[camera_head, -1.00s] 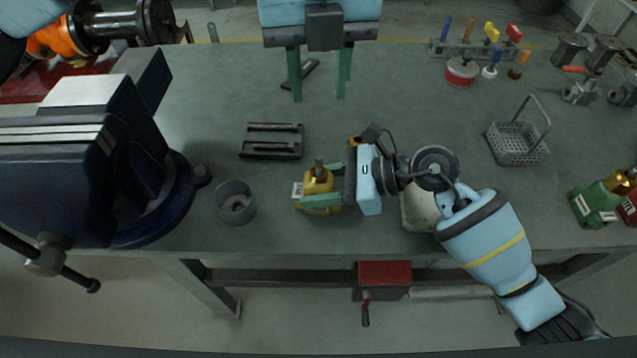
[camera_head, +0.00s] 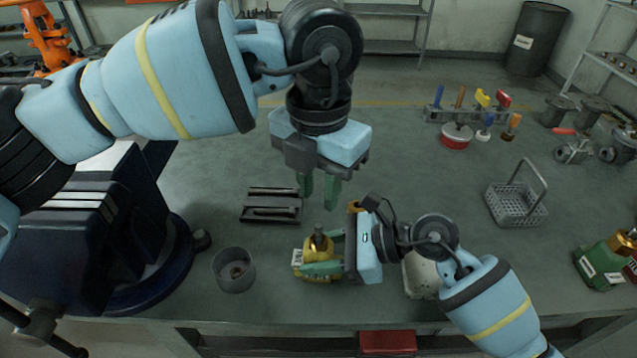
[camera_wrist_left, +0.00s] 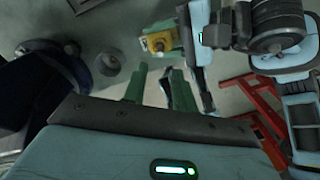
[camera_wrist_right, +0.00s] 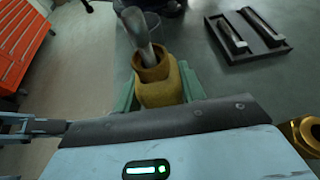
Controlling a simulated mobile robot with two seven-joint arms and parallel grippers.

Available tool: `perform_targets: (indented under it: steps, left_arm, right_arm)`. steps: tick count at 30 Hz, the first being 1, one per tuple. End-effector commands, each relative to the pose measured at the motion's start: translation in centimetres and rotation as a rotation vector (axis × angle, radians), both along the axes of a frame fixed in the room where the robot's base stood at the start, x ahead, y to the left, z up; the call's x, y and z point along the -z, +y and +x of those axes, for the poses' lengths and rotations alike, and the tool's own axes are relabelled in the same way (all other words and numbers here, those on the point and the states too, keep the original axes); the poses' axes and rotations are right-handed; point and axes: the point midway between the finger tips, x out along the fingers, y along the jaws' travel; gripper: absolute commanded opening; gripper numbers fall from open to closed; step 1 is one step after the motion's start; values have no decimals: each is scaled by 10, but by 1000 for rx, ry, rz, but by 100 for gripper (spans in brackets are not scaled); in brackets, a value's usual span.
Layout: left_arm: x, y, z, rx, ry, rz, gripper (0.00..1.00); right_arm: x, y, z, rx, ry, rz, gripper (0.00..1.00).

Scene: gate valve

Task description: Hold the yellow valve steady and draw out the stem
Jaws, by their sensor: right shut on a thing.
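The yellow valve (camera_head: 318,262) stands upright on the bench, with its grey stem (camera_head: 319,236) sticking up from the brass neck. It also shows in the right wrist view, the valve body (camera_wrist_right: 160,88) between the fingers and the stem (camera_wrist_right: 138,30) rising from it. My right gripper (camera_head: 322,266) is shut on the valve from the right side. My left gripper (camera_head: 319,188) is open and empty above the bench, behind and above the valve, with its fingers pointing down. In the left wrist view the valve (camera_wrist_left: 160,40) lies beyond the open fingers.
A dark tray with two bars (camera_head: 271,206) lies left of my left gripper. A grey cup (camera_head: 234,270) stands left of the valve. A big blue vise (camera_head: 100,240) fills the left. A wire basket (camera_head: 516,205) and a tool rack (camera_head: 470,118) stand right.

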Motion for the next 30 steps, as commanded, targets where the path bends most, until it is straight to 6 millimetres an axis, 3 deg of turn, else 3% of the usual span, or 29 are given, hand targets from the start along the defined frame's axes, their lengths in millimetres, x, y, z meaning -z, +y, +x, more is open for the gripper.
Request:
perform_targets:
  steps: [8,30]
  left_arm:
    - [7,0,0,-2,1,1,28]
    - [64,0,0,-4,1,1,28]
  right_arm:
    - [0,0,0,0,0,-1,7]
    - [0,0,0,0,0,-1,7]
